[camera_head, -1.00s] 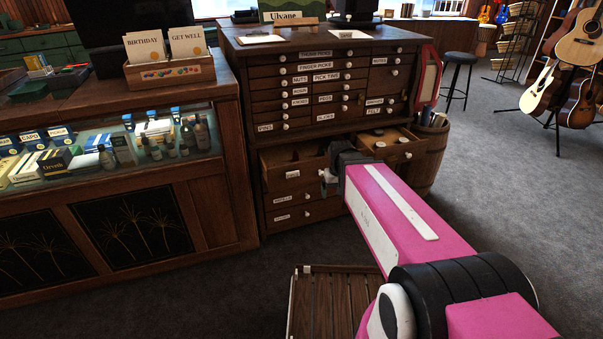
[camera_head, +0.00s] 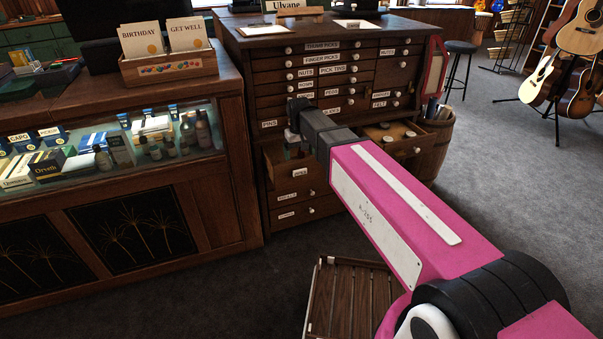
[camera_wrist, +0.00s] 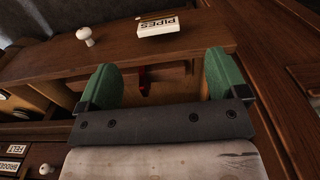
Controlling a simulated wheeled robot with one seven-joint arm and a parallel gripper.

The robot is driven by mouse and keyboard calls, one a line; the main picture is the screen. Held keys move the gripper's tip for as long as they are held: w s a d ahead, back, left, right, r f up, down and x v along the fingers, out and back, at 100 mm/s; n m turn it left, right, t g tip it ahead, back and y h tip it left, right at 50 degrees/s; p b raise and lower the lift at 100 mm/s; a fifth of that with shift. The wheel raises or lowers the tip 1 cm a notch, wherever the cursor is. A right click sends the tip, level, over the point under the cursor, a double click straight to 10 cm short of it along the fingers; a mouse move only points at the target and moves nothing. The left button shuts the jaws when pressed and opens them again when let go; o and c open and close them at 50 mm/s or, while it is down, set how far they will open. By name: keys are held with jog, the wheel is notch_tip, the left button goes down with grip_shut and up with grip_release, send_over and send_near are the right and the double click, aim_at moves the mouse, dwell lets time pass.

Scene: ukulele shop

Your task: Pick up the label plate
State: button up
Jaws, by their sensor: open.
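A white label plate (camera_wrist: 158,27) reading PIPES, inverted in the wrist view, is on the wooden front of an open drawer (camera_wrist: 190,35), beside a white round knob (camera_wrist: 85,36). In the head view the plate (camera_head: 300,173) shows small on the pulled-out lower left drawer. My gripper (camera_wrist: 160,68) is open, with its two green fingers apart over the drawer opening. The plate lies beyond the fingertips, not between them. In the head view my gripper (camera_head: 294,130) is above this drawer, its fingers hard to make out.
The lower right drawer (camera_head: 410,150) is also pulled out, with round items inside. A small dark red thing (camera_wrist: 144,82) shows inside the drawer between my fingers. A glass display counter (camera_head: 120,190) stands to the left. A slatted wooden crate (camera_head: 345,300) is on the floor.

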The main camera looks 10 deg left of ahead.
aim_at(300, 170)
notch_tip(300, 170, down, 9)
jog(key=shift+d, duration=0.15)
dwell(0.4)
jog(key=shift+c, duration=0.3)
jog(key=c, duration=0.9)
